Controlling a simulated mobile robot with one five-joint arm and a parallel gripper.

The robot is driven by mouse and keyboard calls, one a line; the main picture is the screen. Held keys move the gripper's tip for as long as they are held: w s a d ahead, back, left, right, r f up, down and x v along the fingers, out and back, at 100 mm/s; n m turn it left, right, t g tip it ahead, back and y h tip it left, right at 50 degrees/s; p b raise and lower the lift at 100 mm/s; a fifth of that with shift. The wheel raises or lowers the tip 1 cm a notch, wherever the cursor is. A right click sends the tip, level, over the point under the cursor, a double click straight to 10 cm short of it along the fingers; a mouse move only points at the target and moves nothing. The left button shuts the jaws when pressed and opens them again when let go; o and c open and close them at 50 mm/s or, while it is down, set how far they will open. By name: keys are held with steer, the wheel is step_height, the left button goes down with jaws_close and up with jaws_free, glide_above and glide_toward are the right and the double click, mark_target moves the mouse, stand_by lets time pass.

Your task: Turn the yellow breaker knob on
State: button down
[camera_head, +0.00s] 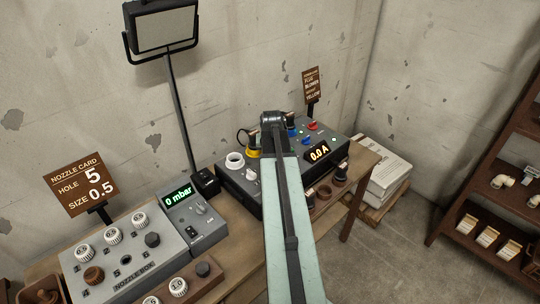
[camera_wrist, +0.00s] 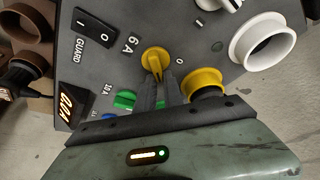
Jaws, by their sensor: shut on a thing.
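The yellow breaker knob (camera_wrist: 155,58) is on the dark panel in the wrist view, between the labels "6 A" and "0". My gripper (camera_wrist: 160,82) is shut on this knob, with a dark finger on each side of its grip. The exact angle of the knob is hard to read behind the fingers. In the head view my arm covers the yellow knob. The breaker box (camera_head: 236,182) stands on the bench there, and its display (camera_head: 319,152) reads 0.0 A.
A yellow-rimmed socket (camera_wrist: 206,80) is just right of my fingers, with a white socket (camera_wrist: 263,43) beyond. A green knob (camera_wrist: 124,100) is close on the left. A GUARD rocker switch (camera_wrist: 95,28) is on the panel. The nozzle box (camera_head: 125,262) stands left on the bench.

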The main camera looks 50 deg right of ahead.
steer(key=m+g, duration=0.1)
steer(key=m, duration=0.1)
steer(key=m+g, duration=0.1)
steer(key=m, duration=0.2)
steer(key=shift+s+d+m+h, duration=0.2)
steer(key=shift+m+h, duration=0.1)
steer(key=shift+h, duration=0.1)
steer(key=shift+s+m+g, duration=0.15)
steer(key=shift+m+g, duration=0.2)
steer(key=shift+m, duration=0.6)
steer(key=shift+s+m+g, duration=0.1)
steer(key=shift+m+g, duration=0.25)
steer(key=shift+m, duration=0.6)
steer(key=c, duration=1.5)
jaws_free()
steer(key=shift+o, duration=0.2)
steer(key=p+v, duration=0.7)
steer(key=shift+a+r, duration=0.3)
steer(key=shift+r, duration=0.05)
